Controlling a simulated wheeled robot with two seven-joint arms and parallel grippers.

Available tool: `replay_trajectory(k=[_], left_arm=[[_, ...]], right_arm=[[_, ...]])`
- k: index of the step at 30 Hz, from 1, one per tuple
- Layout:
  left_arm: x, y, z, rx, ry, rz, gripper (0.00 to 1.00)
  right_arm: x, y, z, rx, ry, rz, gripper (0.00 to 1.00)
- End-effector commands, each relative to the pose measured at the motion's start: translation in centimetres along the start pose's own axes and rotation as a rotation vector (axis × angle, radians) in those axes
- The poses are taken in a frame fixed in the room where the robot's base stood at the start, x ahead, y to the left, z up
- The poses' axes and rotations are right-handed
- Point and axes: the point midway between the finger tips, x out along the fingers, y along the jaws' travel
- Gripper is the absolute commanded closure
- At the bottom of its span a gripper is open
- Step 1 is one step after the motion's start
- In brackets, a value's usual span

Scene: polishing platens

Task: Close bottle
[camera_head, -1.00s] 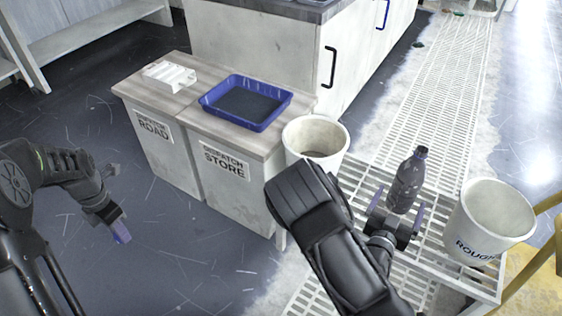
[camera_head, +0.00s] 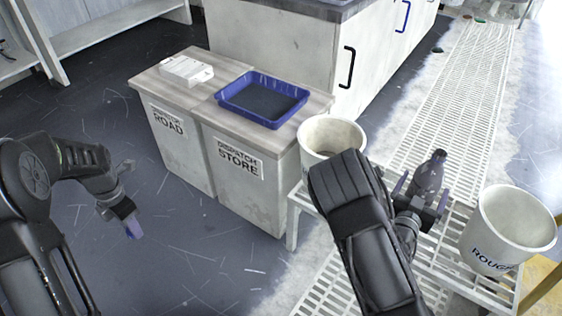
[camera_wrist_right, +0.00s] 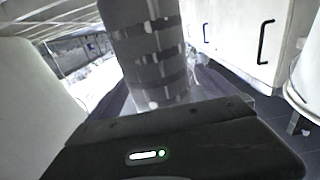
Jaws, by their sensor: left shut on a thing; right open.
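A dark translucent bottle (camera_head: 429,172) stands upright on the white slatted rack, with its dark narrow top up. Its lower part is hidden behind my right gripper (camera_head: 422,198). The right gripper is open, with a finger on each side of the bottle. In the right wrist view the bottle (camera_wrist_right: 150,55) rises as a grey banded cylinder just beyond the gripper; I cannot tell if it touches. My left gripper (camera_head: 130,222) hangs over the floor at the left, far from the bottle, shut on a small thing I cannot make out.
White buckets stand left of the bottle (camera_head: 333,128) and right of it, the latter marked ROUGH (camera_head: 490,252). Dispatch cabinets (camera_head: 240,190) hold a blue tray (camera_head: 262,120) and a white rack (camera_head: 187,73). The floor by my left gripper is clear.

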Motion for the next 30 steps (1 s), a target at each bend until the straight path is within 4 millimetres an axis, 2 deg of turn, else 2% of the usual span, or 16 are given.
replay_trajectory(k=[19,30], left_arm=[[0.06,0.0,0.0,0.0,0.0,0.0,1.0],[0.06,0.0,0.0,0.0,0.0,0.0,1.0]], right_arm=[[0.35,0.03,-0.03,0.0,-0.001,0.0,0.04],[0.34,0.03,-0.03,0.0,-0.001,0.0,0.33]])
